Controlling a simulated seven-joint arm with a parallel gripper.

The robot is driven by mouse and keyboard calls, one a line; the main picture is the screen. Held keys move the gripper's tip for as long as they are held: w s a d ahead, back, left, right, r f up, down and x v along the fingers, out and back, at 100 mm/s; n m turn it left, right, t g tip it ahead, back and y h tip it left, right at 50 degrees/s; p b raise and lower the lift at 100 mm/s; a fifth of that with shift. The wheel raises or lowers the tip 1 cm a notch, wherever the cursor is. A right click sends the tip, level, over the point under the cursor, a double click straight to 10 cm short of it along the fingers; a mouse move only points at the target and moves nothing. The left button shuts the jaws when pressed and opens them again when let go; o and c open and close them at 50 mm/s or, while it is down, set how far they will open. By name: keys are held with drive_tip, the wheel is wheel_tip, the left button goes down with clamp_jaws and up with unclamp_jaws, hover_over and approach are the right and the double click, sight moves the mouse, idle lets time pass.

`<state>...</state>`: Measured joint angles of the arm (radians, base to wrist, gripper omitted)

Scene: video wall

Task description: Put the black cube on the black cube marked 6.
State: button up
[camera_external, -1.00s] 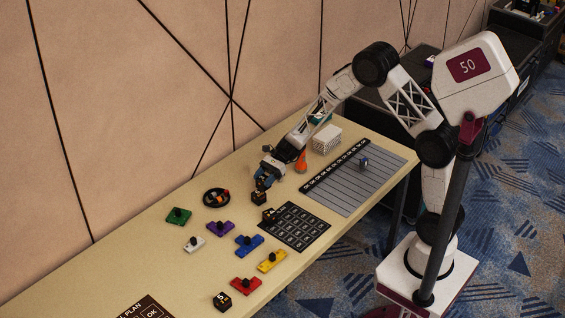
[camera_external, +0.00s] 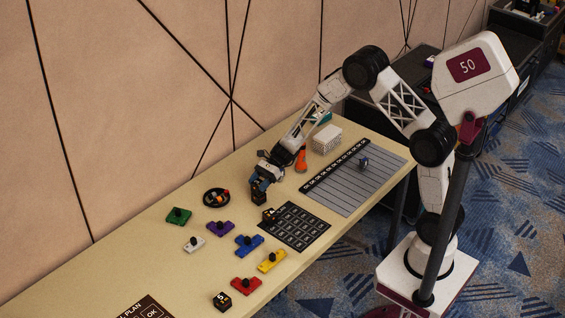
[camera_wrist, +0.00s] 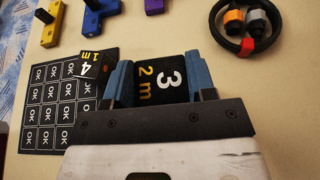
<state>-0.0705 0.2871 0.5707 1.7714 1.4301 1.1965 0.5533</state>
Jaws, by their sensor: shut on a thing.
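My gripper (camera_external: 260,185) is low over the table, its blue fingers on both sides of a black cube (camera_wrist: 162,82). In the wrist view this cube shows a white 3 and a yellow "2 m". It also shows below the fingers in the external view (camera_external: 258,197). A second black cube (camera_wrist: 95,69), marked 4 and "1 m", sits at the edge of the OK mat, left of my gripper in the wrist view. A third black cube (camera_external: 222,301), apparently marked 5, stands near the table's front edge. I see no 6 on any visible face.
The black OK mat (camera_external: 301,232) and a grey striped board (camera_external: 345,193) lie to the right. Green (camera_external: 179,216), white, purple, blue, yellow and red knobbed pieces lie to the left. A black ring (camera_external: 216,198) with small parts is left of my gripper.

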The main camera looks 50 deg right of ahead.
sight(261, 181)
drive_tip(key=shift+f, duration=0.25)
drive_tip(key=shift+f, duration=0.15)
drive_tip(key=o, duration=0.9)
drive_tip(key=shift+o, duration=0.2)
drive_tip(key=shift+d+r, duration=0.1)
drive_tip(key=shift+r, duration=0.1)
drive_tip(key=shift+v, duration=3.6)
drive_tip(key=shift+r, duration=0.1)
